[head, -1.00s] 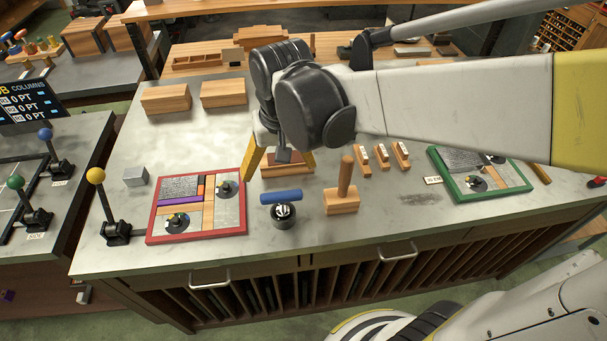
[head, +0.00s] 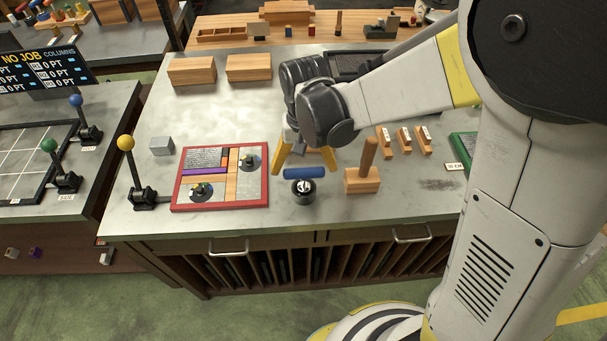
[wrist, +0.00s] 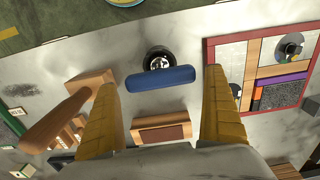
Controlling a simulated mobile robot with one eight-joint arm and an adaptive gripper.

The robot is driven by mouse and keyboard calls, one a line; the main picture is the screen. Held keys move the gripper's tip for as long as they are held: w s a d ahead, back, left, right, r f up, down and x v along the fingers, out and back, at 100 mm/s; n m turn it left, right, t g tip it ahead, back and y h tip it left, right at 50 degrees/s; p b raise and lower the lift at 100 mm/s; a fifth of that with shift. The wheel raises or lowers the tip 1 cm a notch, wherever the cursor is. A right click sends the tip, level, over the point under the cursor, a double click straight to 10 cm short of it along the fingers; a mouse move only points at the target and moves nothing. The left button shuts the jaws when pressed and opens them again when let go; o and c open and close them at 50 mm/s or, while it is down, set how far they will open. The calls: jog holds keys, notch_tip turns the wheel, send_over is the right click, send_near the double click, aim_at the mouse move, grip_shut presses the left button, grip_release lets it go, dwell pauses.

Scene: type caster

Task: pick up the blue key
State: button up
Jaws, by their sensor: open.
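The blue key (head: 304,173) is a blue rounded bar standing on a round black base (head: 303,193) near the front of the grey worktop. In the wrist view the blue bar (wrist: 160,78) lies crosswise between the two yellow fingers, with the black base (wrist: 158,58) partly showing beyond it. My gripper (head: 305,164) is open just behind and around the key in the head view. In the wrist view my gripper (wrist: 160,84) has a finger on each side of the bar, with small gaps. I cannot tell the exact height of the fingertips over the bar.
A wooden block with an upright peg (head: 362,181) stands close to the right. A red-framed puzzle board (head: 265,190) lies to the left. A small wooden block (wrist: 161,119) lies below the gripper. A yellow-knobbed lever (head: 126,144) stands at the left edge.

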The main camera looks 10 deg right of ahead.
jog(key=shift+f, duration=0.95)
jog(key=c, duration=1)
jog(key=shift+c, duration=0.2)
jog(key=shift+r, duration=0.15)
notch_tip(320, 180, up, 10)
jog(key=p, duration=0.2)
jog(key=shift+p, duration=0.35)
